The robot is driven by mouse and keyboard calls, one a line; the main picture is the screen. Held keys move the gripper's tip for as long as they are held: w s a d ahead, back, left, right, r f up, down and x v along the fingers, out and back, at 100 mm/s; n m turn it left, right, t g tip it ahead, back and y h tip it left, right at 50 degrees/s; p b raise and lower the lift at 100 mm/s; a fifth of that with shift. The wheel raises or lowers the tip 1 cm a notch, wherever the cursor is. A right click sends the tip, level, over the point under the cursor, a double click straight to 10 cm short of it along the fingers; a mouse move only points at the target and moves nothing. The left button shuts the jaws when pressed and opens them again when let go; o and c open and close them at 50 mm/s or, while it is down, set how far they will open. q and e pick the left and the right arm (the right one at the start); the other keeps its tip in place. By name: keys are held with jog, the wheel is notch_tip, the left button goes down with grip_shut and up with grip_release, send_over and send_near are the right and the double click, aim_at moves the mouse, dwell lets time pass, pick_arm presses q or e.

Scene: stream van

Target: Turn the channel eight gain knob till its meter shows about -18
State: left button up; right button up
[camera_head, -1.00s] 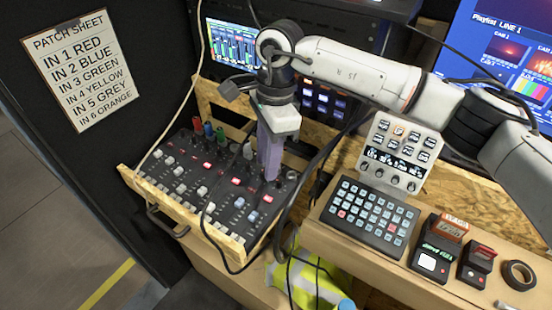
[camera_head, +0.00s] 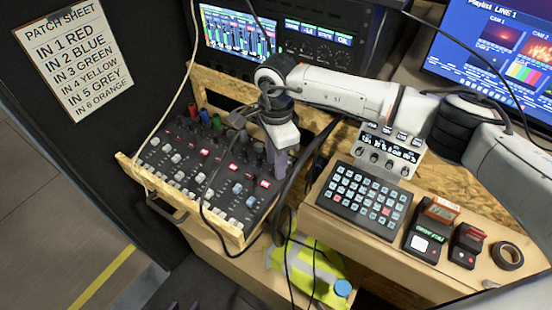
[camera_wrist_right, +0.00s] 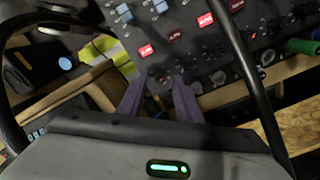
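The dark mixer (camera_head: 208,178) lies in a wooden tray, with rows of knobs, lit red buttons and pale fader caps. My right gripper (camera_head: 275,172) points down at the mixer's far right end, over the knob area. In the right wrist view its two purple fingers (camera_wrist_right: 160,88) stand apart, with small dark knobs just beyond the tips. I cannot tell whether they straddle or touch a knob, or which channel it is. The meter screen (camera_head: 236,36) shows several coloured bars, too small to read. Dark tips of my left gripper (camera_head: 184,306) barely show at the bottom edge.
Black cables (camera_head: 292,185) run beside my right gripper and over the mixer; one crosses the right wrist view close up. Coloured plugs (camera_head: 205,117) stand along the mixer's back. A button panel (camera_head: 364,200) lies on the right shelf. A yellow vest (camera_head: 308,270) lies below.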

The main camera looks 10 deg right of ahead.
grip_shut()
dwell(0.3)
jog(key=m+b, duration=0.1)
jog(key=m, duration=0.2)
jog(key=shift+f+b, duration=0.1)
jog(key=shift+b, duration=0.2)
jog(key=m+b, duration=0.1)
jog(key=m, duration=0.2)
jog(key=shift+m, duration=0.3)
jog(key=m+b, duration=0.1)
jog(key=m, duration=0.2)
jog(key=shift+m, duration=0.3)
jog(key=shift+m+b, duration=0.4)
jog(key=shift+m, duration=1.9)
